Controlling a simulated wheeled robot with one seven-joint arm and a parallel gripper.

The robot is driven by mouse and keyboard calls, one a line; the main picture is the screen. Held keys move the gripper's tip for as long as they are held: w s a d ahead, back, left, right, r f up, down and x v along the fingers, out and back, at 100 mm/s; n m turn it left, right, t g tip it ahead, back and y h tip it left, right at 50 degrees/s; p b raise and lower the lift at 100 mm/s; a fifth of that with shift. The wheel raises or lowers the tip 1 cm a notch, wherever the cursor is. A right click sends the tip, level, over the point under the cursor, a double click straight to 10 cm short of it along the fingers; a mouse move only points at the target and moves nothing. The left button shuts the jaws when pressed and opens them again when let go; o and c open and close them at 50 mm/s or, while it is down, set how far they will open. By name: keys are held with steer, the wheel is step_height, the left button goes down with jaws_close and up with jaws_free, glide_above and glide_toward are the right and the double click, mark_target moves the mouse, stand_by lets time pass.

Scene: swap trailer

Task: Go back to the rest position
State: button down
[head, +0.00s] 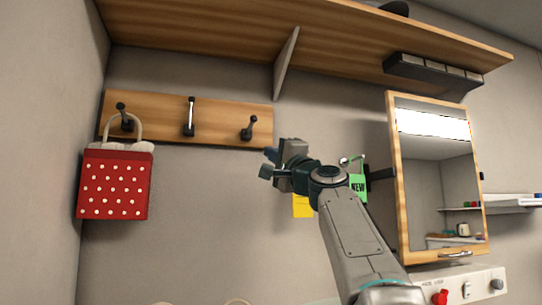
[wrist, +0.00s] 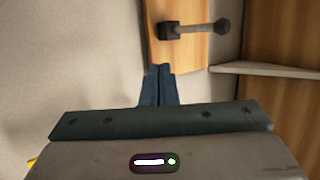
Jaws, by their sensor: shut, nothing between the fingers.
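My gripper (head: 270,162) is raised in front of the wall in the head view, just right of and below the right end of the hook rail. Its dark blue fingers also show in the wrist view (wrist: 158,86), pressed together with nothing between them. In the wrist view a dark hook (wrist: 195,28) on the wooden rail lies beyond the fingertips. I cannot tell from these frames whether the fingers touch the rail. My arm reaches up from the lower right of the head view.
A red polka-dot bag (head: 115,184) hangs on the left hook of the wooden rail (head: 215,122). A wooden shelf (head: 220,30) runs overhead with a bracket (head: 286,62). A mirror cabinet (head: 394,190) stands to the right. A green tag (head: 358,187) and yellow note (head: 303,207) are behind my arm.

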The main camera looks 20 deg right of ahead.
stand_by(0.6)
steer(key=s+a+f+n+g+h+p, duration=0.1)
steer(key=a+f+n+g+p, duration=0.3)
steer(key=f+p, duration=0.4)
steer(key=s+a+f+n+g+h+p, duration=0.2)
steer(key=a+f+g+p, duration=0.3)
steer(key=f, duration=0.5)
steer(key=s+d+f+n+g+h+p, duration=0.2)
steer(key=s+f+g+p, duration=0.3)
steer(key=s+f, duration=0.6)
steer(key=s+d+f+n+g+h+p, duration=0.2)
steer(key=s+f+n+g+p, duration=0.2)
steer(key=s+f+p, duration=0.3)
steer(key=s+f+g, duration=0.1)
steer(key=s+f, duration=0.4)
steer(key=s, duration=0.4)
steer(key=shift+s+d+n+g, duration=0.3)
steer(key=shift+g, duration=0.1)
